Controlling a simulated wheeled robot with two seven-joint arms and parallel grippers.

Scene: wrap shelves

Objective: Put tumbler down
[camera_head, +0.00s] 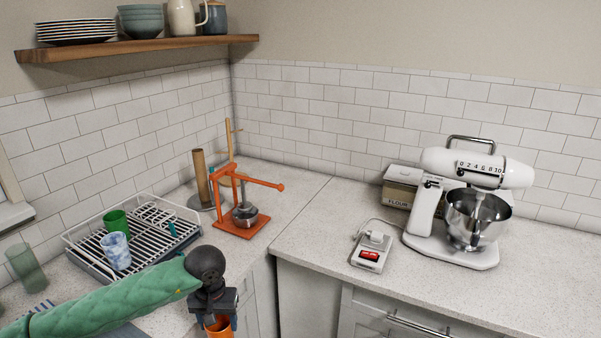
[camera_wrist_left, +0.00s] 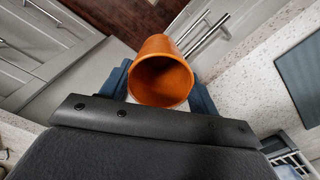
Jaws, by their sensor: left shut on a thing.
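My left gripper (camera_head: 220,316) is shut on an orange tumbler (camera_head: 219,328) at the bottom of the head view. In the left wrist view the orange tumbler (camera_wrist_left: 162,62) sits between the two dark blue fingers, its open mouth facing the camera. Cabinet fronts, floor and the counter edge show around and beyond it, and it appears apart from the counter. A green tumbler (camera_head: 117,222) and a blue-and-white tumbler (camera_head: 116,252) stand in the dish rack (camera_head: 187,240). My right gripper is not in view.
A grey-green glass (camera_head: 25,268) stands left of the rack. An orange press stand (camera_head: 240,223) and a paper-towel holder (camera_head: 202,182) are behind. A scale (camera_head: 370,254), flour tin (camera_head: 402,186) and stand mixer (camera_head: 470,200) occupy the right counter. Bare counter lies between rack and corner edge.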

